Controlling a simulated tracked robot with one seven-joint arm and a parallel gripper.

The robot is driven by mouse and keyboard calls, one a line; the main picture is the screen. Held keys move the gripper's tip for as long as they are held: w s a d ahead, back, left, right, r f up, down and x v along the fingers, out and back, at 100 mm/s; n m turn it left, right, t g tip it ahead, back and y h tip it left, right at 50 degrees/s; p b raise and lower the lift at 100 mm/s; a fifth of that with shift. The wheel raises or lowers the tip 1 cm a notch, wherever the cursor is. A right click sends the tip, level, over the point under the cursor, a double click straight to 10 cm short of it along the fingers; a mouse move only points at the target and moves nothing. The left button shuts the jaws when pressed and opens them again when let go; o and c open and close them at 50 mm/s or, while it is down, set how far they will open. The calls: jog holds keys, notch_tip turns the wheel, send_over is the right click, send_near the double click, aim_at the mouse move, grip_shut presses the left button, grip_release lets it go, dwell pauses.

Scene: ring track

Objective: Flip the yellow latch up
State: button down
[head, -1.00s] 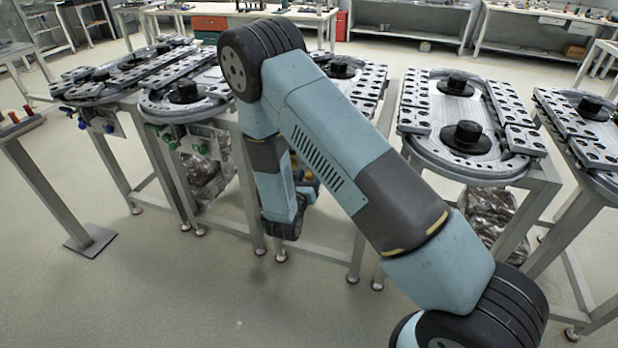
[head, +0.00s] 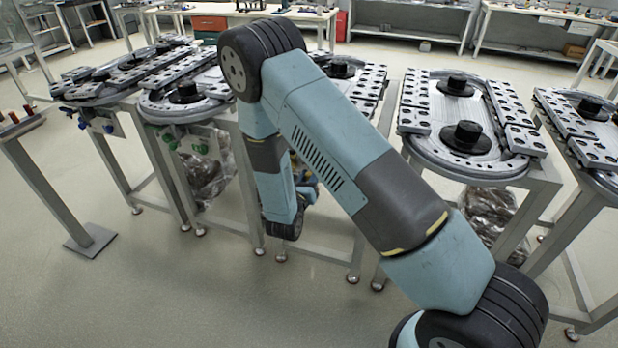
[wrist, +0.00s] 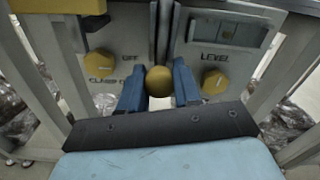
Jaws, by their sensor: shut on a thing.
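The yellow latch shows in the wrist view as a round yellow knob (wrist: 159,82) at the lower middle of a grey panel. My gripper (wrist: 159,88) has its two blue fingers on either side of this knob and is shut on it. The latch's stem behind the knob is hidden. In the head view my arm hides the latch and my fingers.
The grey panel (wrist: 217,58) carries a yellow knob at left (wrist: 101,64) near the word "OFF" and another at right (wrist: 214,82) below "LEVEL". Ring-track tables (head: 465,160) stand in a row. The floor (head: 190,290) in front is clear.

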aim_at(308, 173)
jog(key=shift+r, duration=0.1)
jog(key=shift+w+a+r, duration=0.1)
jog(key=shift+r, duration=3.35)
jog(key=c, duration=0.8)
grip_release()
jog(key=shift+s, duration=0.2)
jog(key=v, duration=1.3)
jog(key=shift+s+a, duration=0.1)
jog(key=shift+s, duration=0.15)
